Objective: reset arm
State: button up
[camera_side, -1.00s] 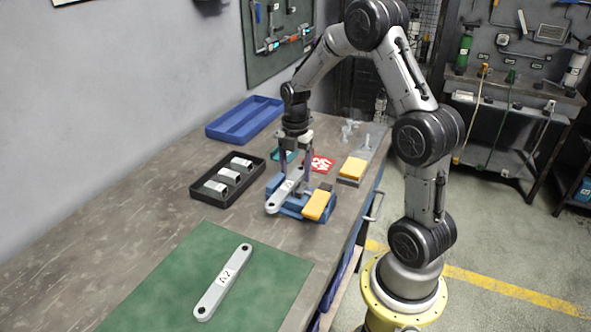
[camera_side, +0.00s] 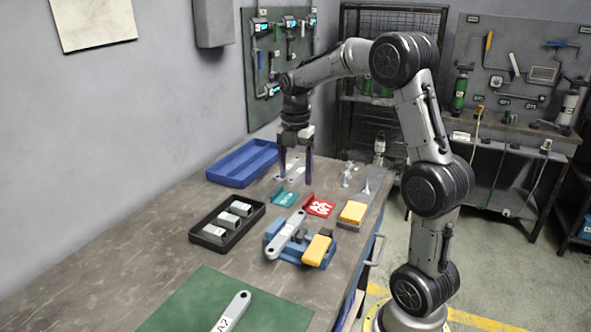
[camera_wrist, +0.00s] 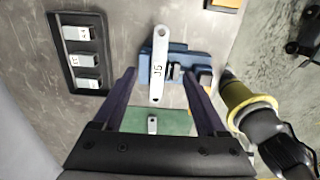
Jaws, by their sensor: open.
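My gripper (camera_side: 295,178) hangs above the bench, fingers pointing down, open with nothing between them. It is behind and above the blue fixture (camera_side: 272,232), clear of it. A long grey galvanized bracket (camera_side: 287,234) lies tilted across the fixture, beside the fixture's yellow-orange block (camera_side: 316,250). In the wrist view, the labelled bracket (camera_wrist: 159,60) shows beyond and between my spread fingers (camera_wrist: 160,76), apart from them. A second bracket (camera_side: 234,312), marked A2, lies on the green mat (camera_side: 190,303), partly cut off by the frame's lower edge.
A black tray (camera_side: 197,238) holds three metal pieces. A blue two-slot tray (camera_side: 243,165) is empty. A teal bin (camera_side: 285,199), a red bin (camera_side: 319,206) and a yellow block (camera_side: 352,212) stand near the fixture. Upright bolt-like parts (camera_side: 348,173) stand right of my gripper.

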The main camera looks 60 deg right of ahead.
jog(key=shift+r, duration=0.3)
jog(key=s+a+r+t, duration=0.2)
jog(key=s+a+r, duration=0.1)
jog(key=a+r, duration=0.3)
jog(key=s+a+r+t, duration=0.1)
jog(key=s+a+r, duration=0.2)
jog(key=a, duration=0.5)
jog(key=s+a+f+m+t, duration=0.1)
jog(key=s+a+f+m, duration=0.2)
jog(key=m, duration=0.6)
jog(key=s+a+f+m+t, duration=0.1)
jog(key=s+a+f+m, duration=0.2)
jog(key=s+m, duration=0.5)
jog(key=shift+s+m+t, duration=0.3)
jog(key=shift+m, duration=0.2)
